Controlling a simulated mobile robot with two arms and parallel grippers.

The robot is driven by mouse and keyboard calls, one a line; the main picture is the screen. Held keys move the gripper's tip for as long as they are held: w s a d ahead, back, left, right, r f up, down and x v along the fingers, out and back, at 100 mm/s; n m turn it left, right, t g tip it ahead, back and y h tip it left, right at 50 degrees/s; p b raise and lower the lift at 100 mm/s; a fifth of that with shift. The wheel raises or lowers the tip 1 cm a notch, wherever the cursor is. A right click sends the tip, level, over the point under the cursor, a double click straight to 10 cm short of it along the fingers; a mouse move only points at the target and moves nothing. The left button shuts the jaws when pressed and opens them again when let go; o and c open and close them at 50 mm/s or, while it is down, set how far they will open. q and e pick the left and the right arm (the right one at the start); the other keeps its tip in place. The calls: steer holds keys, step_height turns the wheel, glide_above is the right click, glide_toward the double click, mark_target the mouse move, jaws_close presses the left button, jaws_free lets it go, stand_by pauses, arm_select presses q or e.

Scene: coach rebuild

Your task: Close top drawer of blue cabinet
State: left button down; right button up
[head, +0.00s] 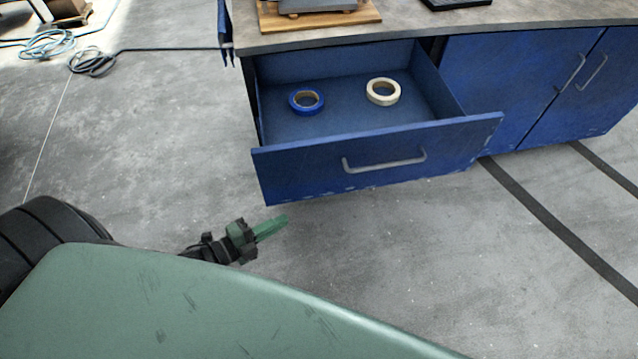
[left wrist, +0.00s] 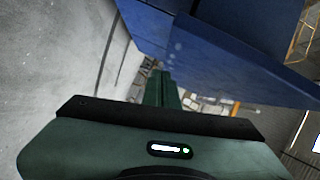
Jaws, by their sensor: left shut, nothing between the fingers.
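The blue cabinet (head: 510,85) stands at the back right in the head view. Its top drawer (head: 300,176) is pulled out, with a grey bar handle (head: 385,163) on its front. Inside lie a blue tape roll (head: 306,101) and a cream tape roll (head: 383,91). My left gripper (head: 284,220) is shut and empty, in front of and below the drawer's left part, apart from it in the head view. In the left wrist view its fingers (left wrist: 162,88) point toward blue cabinet surfaces (left wrist: 215,50). My right gripper is not in view.
The grey countertop (head: 420,22) holds a wooden board (head: 320,20) with a tool on it. Cupboard doors with handles are shut on the right. Hoses (head: 92,62) lie on the floor at the far left. The concrete floor before the drawer is clear.

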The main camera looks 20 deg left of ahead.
mark_target(320, 185)
arm_select(q)
steer(key=d+r+m+h, duration=0.3)
steer(key=r+m+h, duration=0.15)
steer(key=r, duration=0.35)
steer(key=shift+m+y, duration=0.25)
steer(key=shift+y, duration=0.1)
steer(key=w+d, duration=0.1)
steer(key=w, duration=0.2)
steer(key=w+d+p, duration=0.1)
steer(key=w, duration=0.3)
steer(key=w+d+p, duration=0.1)
steer(key=w+d, duration=0.1)
steer(key=w, duration=0.1)
steer(key=shift+w+d, duration=0.1)
steer(key=shift+w, duration=0.1)
